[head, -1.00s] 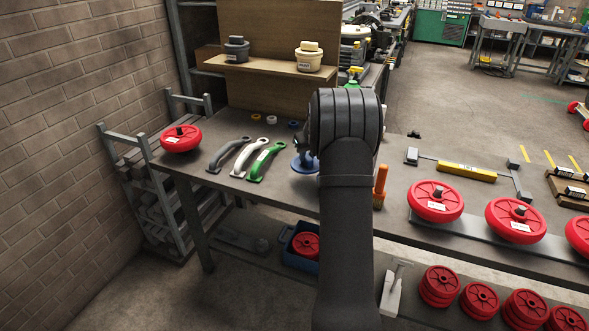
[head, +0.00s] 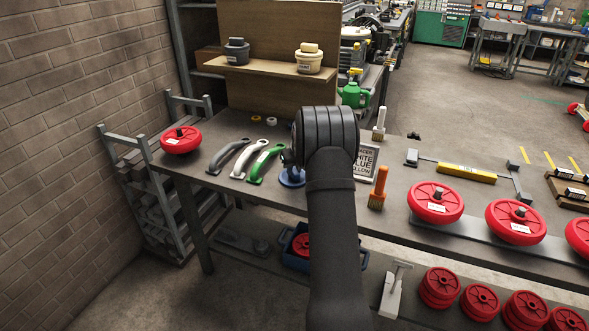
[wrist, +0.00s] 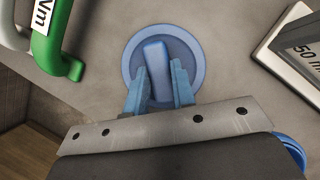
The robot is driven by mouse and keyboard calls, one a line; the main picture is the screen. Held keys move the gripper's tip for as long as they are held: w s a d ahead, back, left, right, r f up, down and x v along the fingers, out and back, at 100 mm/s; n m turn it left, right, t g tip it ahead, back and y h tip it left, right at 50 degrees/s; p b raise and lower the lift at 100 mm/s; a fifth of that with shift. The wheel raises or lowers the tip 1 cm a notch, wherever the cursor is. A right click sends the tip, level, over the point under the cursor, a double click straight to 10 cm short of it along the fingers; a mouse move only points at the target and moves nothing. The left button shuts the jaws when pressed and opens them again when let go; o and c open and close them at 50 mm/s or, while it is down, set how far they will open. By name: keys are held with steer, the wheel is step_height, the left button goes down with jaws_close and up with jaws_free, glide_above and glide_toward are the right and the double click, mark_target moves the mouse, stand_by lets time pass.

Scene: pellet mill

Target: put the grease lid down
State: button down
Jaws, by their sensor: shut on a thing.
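The grease lid is a round blue disc with a raised bar grip; it shows in the wrist view (wrist: 188,48) and partly behind my arm in the head view (head: 291,178). My gripper (wrist: 158,88) is shut on the bar, one blue finger on each side. The disc lies flat, at or close above the grey bench top (head: 235,196); I cannot tell whether it touches. In the head view my arm hides the fingers.
A green handle (head: 266,163) lies just left of the lid, beside white and grey ones. A spacer sign (head: 366,163) and an orange-handled brush (head: 378,188) stand to the right. A grey pot (head: 237,52) and a cream pot (head: 309,60) stand on the shelf behind.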

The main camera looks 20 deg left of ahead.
steer(key=c, duration=1.2)
jaws_free()
steer(key=shift+f, duration=0.1)
steer(key=v, duration=1.2)
steer(key=x, duration=1.1)
steer(key=shift+a+f, duration=0.1)
steer(key=shift+f, duration=0.1)
steer(key=shift+w+a, duration=0.1)
steer(key=shift+w, duration=0.1)
steer(key=shift+r, duration=1.35)
